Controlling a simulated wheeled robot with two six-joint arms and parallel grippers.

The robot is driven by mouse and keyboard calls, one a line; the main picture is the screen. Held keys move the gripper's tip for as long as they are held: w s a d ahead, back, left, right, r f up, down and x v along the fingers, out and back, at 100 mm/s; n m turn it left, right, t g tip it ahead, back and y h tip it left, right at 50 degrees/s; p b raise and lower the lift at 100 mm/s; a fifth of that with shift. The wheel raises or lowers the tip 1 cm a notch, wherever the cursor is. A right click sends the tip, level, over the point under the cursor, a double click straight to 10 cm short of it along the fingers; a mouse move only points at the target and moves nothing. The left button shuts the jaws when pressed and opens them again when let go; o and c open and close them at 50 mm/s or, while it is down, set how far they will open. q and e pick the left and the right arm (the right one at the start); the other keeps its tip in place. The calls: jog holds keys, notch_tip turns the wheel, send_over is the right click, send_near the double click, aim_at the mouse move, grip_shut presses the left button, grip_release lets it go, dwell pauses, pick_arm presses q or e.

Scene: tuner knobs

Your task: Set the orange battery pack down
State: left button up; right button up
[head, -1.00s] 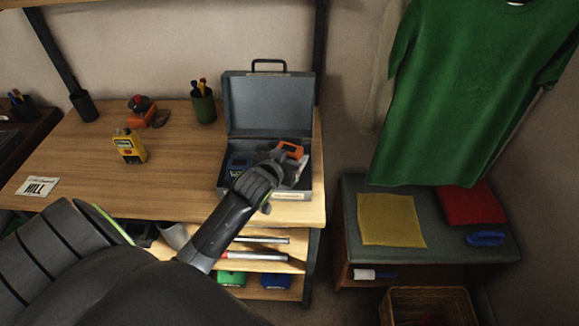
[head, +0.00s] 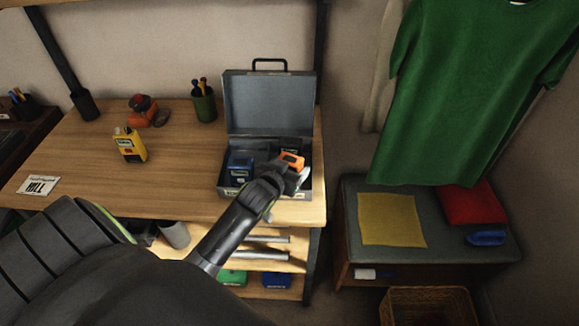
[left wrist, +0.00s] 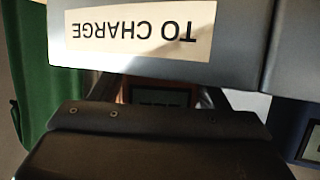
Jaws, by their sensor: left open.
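The orange battery pack (head: 292,160) is at the right side of the open grey metal case (head: 268,105), low within its walls. My left gripper (head: 287,170) is over the case's front right part, open, with its fingers around or beside the pack and hiding much of it. In the left wrist view, a small part of the orange pack with a dark display (left wrist: 160,96) shows between the fingers, below the case's front wall with an upside-down "TO CHARGE" label (left wrist: 140,32). Whether the pack touches the case floor is hidden. My right gripper is not in view.
A blue pack (head: 240,166) sits in the case's left part. A yellow device (head: 130,145), a red and black tool (head: 143,111) and a pen cup (head: 203,104) stand on the wooden bench (head: 180,175). A green shirt (head: 460,90) hangs at the right.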

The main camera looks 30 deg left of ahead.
pick_arm(q)
jog(key=shift+r, duration=0.15)
jog(key=v, duration=1.2)
jog(key=shift+b, duration=0.45)
